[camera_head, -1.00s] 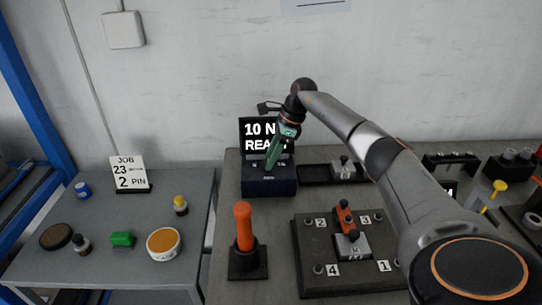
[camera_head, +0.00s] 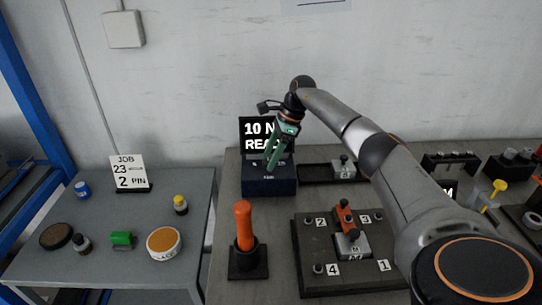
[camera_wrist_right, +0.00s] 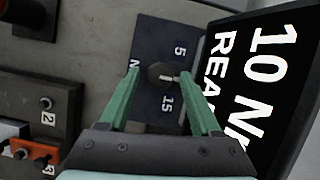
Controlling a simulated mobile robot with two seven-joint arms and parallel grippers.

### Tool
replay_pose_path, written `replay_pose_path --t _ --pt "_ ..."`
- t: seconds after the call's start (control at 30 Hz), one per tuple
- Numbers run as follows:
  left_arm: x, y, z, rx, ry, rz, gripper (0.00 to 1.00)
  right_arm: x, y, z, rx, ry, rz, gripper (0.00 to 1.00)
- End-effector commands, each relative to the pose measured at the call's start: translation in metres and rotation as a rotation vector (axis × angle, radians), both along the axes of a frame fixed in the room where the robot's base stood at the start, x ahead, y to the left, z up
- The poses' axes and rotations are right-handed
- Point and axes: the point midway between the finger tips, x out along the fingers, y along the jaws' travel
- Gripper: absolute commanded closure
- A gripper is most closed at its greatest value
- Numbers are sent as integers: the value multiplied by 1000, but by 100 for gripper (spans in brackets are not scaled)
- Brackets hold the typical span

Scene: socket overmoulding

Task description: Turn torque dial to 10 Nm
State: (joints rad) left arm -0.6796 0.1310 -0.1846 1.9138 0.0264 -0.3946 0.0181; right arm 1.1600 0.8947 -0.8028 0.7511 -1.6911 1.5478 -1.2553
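The torque unit (camera_head: 268,187) is a dark blue box on the bench, with a black display (camera_head: 254,133) behind it. The display text is partly hidden and starts "10 N" and "REA". In the right wrist view the round dark dial (camera_wrist_right: 160,74) sits on the panel between the labels 5 and 15. Its pale mark points toward the display side, between those labels. My right gripper (camera_head: 273,166) is over the unit. Its green fingers (camera_wrist_right: 161,76) are apart on either side of the dial, with visible gaps. My left gripper is not in view.
An orange-handled tool (camera_head: 244,226) stands upright in a black holder in front of the unit. A numbered fixture plate (camera_head: 308,252) lies to its right. The left table holds a job card (camera_head: 128,172), small bottles and a round tin (camera_head: 164,243).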

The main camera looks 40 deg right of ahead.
Motion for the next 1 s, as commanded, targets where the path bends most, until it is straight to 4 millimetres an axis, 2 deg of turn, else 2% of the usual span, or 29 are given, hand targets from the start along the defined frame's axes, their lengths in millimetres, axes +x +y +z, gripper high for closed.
replay_pose_path --t 0.07,0.3,0.43,0.57,0.8,1.0 --pt "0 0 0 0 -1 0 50 0 0 0 0 0 0 26" --pt "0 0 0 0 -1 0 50 -1 0 0 1 1 -1 26" --pt "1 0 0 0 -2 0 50 -2 -4 9 -1 -1 -2 26" --pt "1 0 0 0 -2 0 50 -6 -11 29 0 -4 -2 26" --pt "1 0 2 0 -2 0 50 -17 -27 80 0 -4 -2 26" --pt "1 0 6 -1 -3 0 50 -23 -37 107 0 -2 -2 26"
